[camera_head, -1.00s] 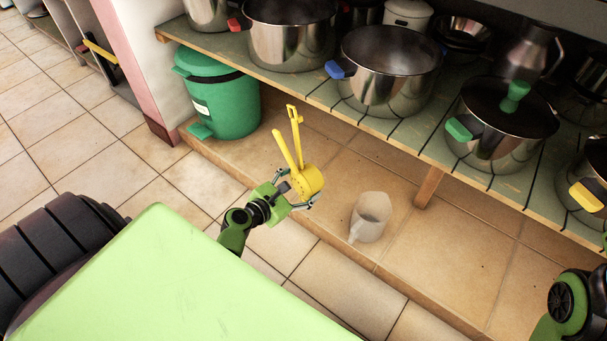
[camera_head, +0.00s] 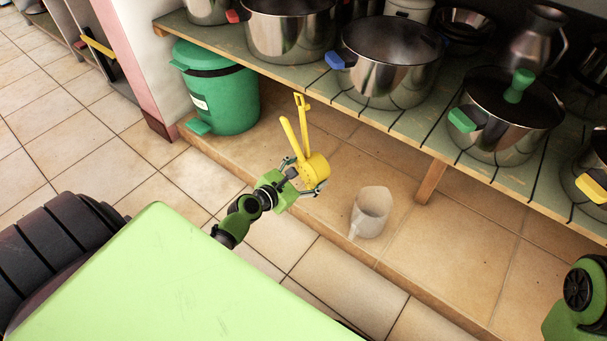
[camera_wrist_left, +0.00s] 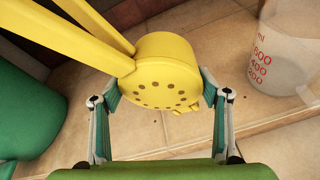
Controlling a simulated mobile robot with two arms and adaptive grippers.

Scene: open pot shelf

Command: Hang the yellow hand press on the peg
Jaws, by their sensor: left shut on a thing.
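The yellow hand press (camera_head: 315,168) has a round perforated head and two long handles that point up and slightly left in the head view. My left gripper (camera_head: 305,180) is shut on the head of the press and holds it up in front of the pot shelf. In the left wrist view, the press head (camera_wrist_left: 160,75) sits between the two fingers of my left gripper (camera_wrist_left: 162,98), and its handles run to the upper left. I cannot make out the peg in either view. My right gripper is out of view; only part of that arm shows at the lower right.
The wooden shelf (camera_head: 292,88) carries several steel pots (camera_head: 390,75). A green bin (camera_head: 222,95) stands left of the press, under the shelf end. A clear measuring jug (camera_head: 371,212) stands on the tiled ledge to the right. Tiled floor (camera_head: 110,165) is open at left.

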